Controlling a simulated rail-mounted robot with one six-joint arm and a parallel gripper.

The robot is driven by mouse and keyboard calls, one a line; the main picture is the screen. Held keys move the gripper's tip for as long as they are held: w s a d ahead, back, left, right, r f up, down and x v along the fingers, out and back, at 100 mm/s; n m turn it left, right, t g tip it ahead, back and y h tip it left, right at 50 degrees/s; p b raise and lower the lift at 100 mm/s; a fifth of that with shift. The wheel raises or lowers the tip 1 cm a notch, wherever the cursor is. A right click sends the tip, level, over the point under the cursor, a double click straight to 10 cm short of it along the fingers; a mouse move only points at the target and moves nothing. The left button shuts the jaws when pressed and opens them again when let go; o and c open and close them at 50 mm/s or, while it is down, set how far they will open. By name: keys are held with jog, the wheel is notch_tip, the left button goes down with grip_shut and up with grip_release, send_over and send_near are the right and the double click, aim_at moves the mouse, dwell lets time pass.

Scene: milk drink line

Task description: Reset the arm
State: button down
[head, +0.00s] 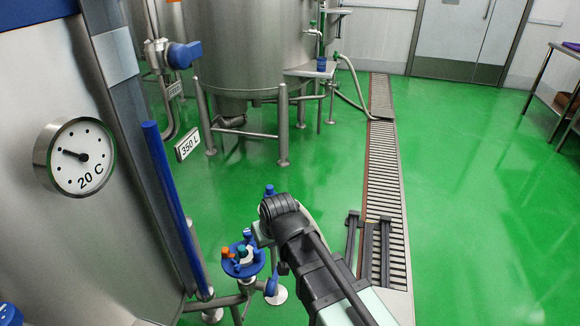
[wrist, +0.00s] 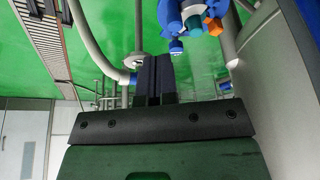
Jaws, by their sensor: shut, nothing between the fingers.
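My gripper (wrist: 152,80) shows in the wrist view as two dark fingers side by side, shut with nothing between them. In the wrist view the fingertips appear close to a blue valve fitting (wrist: 176,46) in the picture, but I cannot tell the distance.
A steel tank (head: 250,45) on legs stands at the back, with a 350 L sign (head: 187,145). A dial gauge (head: 82,156) and a blue upright bar (head: 175,205) are at left. A drain grating (head: 383,150) crosses the green floor, which is open at right (head: 470,220).

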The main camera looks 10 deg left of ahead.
jog(key=s+d+f+m+g+h, duration=0.1)
jog(key=s+d+m+g, duration=0.15)
jog(key=d, duration=1.25)
jog(key=s+d+m+g+h, duration=0.1)
jog(key=s+d+m, duration=0.25)
jog(key=d, duration=1.05)
notch_tip(320, 180, up, 15)
jog(key=p, duration=1.5)
jog(key=shift+w+r+m, duration=0.15)
jog(key=shift+m, duration=0.15)
jog(key=c, duration=1.8)
grip_release()
jog(key=shift+d, duration=0.1)
